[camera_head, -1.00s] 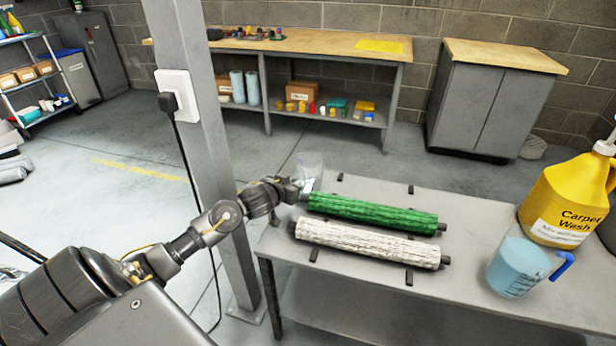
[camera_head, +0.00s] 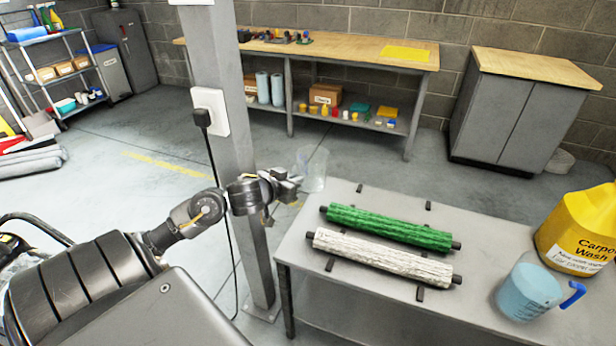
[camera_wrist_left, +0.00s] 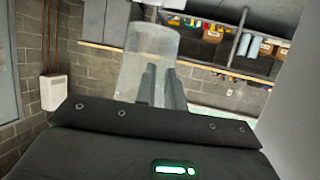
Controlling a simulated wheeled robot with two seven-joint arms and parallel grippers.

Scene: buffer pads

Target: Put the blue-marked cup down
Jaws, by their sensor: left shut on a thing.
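My left gripper (camera_head: 290,186) is shut on a clear, see-through cup (camera_head: 313,168). In the head view the cup is raised and appears just beyond the left back corner of the grey table (camera_head: 480,229). It looks roughly upright there; I cannot make out a blue mark on it. In the left wrist view the cup (camera_wrist_left: 151,48) shows in front of the palm, with the grey fingers (camera_wrist_left: 161,85) seen at or through its wall. My right gripper is not in view.
A green roller (camera_head: 390,227) and a white roller (camera_head: 382,255) lie on the table among small black blocks. A blue-filled jug (camera_head: 526,291) and a yellow Carpet Wash bottle (camera_head: 582,230) stand at its right. A grey post (camera_head: 238,120) rises beside my left arm.

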